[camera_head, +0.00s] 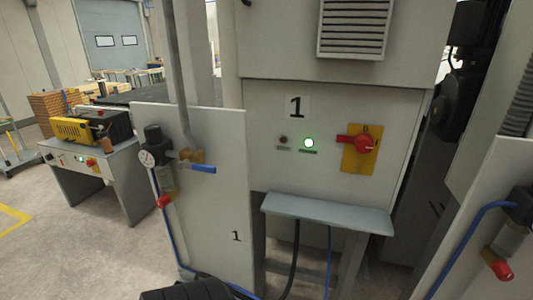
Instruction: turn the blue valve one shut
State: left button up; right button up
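The blue valve one handle (203,168) is a short blue lever on a brass valve body (190,156). It points to the right, about level, across the grey pipe (182,80) that comes down from above. Neither gripper can be made out, and nothing touches the handle. A dark ribbed shape shows at the bottom edge, left of centre; I cannot tell which part it is.
A pressure gauge (147,158) and a red-handled fitting (164,201) are left of the valve. The cabinet marked 1 has a lit green lamp (309,142) and a red rotary switch (363,143) on yellow. A grey shelf (327,213) juts out below. A yellow machine (73,130) stands left.

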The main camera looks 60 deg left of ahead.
aim_at(181, 165)
jog(key=u, duration=2.45)
